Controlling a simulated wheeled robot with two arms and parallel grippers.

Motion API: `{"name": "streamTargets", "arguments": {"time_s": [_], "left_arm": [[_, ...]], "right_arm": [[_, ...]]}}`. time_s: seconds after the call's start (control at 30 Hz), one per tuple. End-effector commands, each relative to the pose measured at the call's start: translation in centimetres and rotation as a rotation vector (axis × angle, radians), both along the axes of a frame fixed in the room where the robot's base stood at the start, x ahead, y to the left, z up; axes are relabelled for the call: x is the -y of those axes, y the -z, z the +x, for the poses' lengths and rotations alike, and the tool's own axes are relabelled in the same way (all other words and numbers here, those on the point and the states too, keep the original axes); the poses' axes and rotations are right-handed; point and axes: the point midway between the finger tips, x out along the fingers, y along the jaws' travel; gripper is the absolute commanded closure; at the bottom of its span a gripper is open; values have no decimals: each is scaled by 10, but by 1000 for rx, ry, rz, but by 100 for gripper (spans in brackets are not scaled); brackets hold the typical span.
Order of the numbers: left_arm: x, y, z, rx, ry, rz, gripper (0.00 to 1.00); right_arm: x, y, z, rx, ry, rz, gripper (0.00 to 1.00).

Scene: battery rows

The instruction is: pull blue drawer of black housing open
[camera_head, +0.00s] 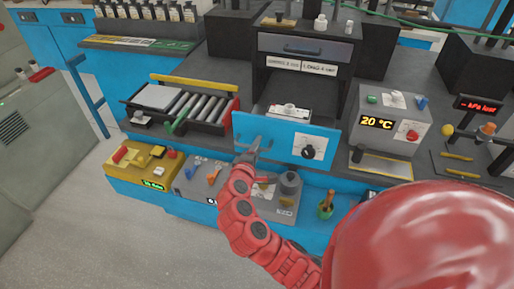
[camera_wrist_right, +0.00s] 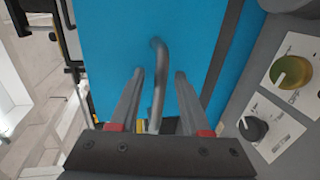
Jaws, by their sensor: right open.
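The black housing (camera_head: 346,73) stands at the middle of the bench, with a grey drawer (camera_head: 304,47) in its upper part. The blue drawer (camera_head: 283,133) is at its lower front, with a black knob on the right of its face. A grey bar handle (camera_wrist_right: 158,85) stands out from the blue face in the right wrist view. My right gripper (camera_head: 256,146) is at the left part of the blue face. In the right wrist view my right gripper (camera_wrist_right: 160,76) is open, with one finger on each side of the handle. My left gripper is not in view.
A roller tray (camera_head: 188,108) stands left of the drawer. A grey unit (camera_head: 391,125) reading 20 °C stands to the right. Below are a yellow box (camera_head: 140,168) and a grey control panel (camera_head: 200,178). Clear floor (camera_head: 110,235) lies at the front left.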

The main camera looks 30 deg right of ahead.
Motion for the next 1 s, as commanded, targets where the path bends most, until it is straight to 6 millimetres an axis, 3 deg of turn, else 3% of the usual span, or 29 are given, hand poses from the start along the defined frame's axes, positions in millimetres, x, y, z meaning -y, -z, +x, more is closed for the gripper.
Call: {"name": "streamTargets", "arguments": {"time_s": [0.27, 0.63, 0.83, 1.0], "left_arm": [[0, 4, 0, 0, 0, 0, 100], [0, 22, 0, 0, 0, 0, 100], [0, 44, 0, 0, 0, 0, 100], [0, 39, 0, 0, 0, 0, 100]], "right_arm": [[-10, -1, -8, -1, 0, -2, 53], [-67, -16, -55, 2, -8, -1, 53], [-90, -17, -74, 2, -6, 8, 53], [-110, -29, -91, 0, -7, 5, 53]]}}
